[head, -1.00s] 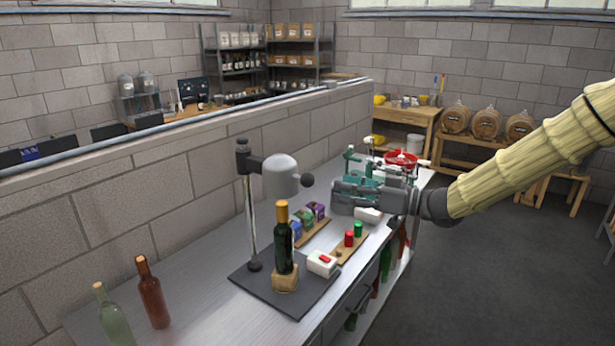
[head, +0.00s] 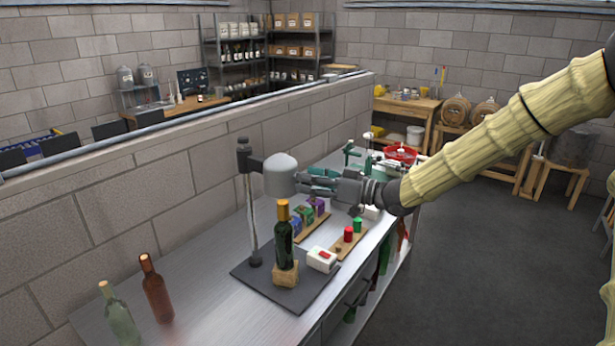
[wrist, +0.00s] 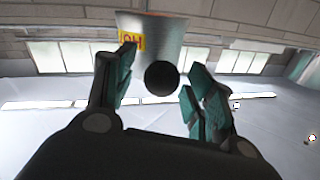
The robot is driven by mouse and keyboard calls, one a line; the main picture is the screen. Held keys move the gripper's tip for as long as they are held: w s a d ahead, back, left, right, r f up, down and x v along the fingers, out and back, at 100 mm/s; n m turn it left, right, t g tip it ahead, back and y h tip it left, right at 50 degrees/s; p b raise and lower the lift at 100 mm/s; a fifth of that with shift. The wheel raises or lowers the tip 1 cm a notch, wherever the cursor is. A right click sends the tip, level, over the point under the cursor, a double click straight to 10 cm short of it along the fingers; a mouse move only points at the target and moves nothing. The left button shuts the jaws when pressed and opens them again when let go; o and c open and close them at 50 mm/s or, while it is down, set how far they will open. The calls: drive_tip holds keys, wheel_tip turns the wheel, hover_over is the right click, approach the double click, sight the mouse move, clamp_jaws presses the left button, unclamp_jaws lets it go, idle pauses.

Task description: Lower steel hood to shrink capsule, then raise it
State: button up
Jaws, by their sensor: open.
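The steel hood (head: 280,174) hangs on its stand post (head: 249,210), raised above a dark green bottle (head: 283,245). The bottle stands upright in a wooden block (head: 286,274) and wears an orange-gold capsule (head: 283,212). A gap shows between hood and capsule. My gripper (head: 308,182) is beside the hood's right side. In the wrist view my gripper (wrist: 160,85) is open, with the hood's round black knob (wrist: 162,78) between its teal fingertips. The hood (wrist: 152,38) bears a yellow label with red letters. I cannot tell whether the fingers touch the knob.
A white box with a red switch (head: 321,260) sits on the dark base plate (head: 300,297). Red and green capsules on a wooden board (head: 349,244) stand to the right. A brown bottle (head: 155,288) and a clear green bottle (head: 118,315) stand at front left.

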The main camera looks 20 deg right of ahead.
drive_tip(key=shift+w+a, duration=0.3)
drive_tip(key=shift+a, duration=0.1)
drive_tip(key=shift+c, duration=0.4)
clamp_jaws()
wheel_tip(320, 180, down, 11)
drive_tip(key=b, duration=0.6)
drive_tip(key=shift+s, duration=0.1)
drive_tip(key=shift+c, duration=1.5)
unclamp_jaws()
drive_tip(key=o, duration=0.4)
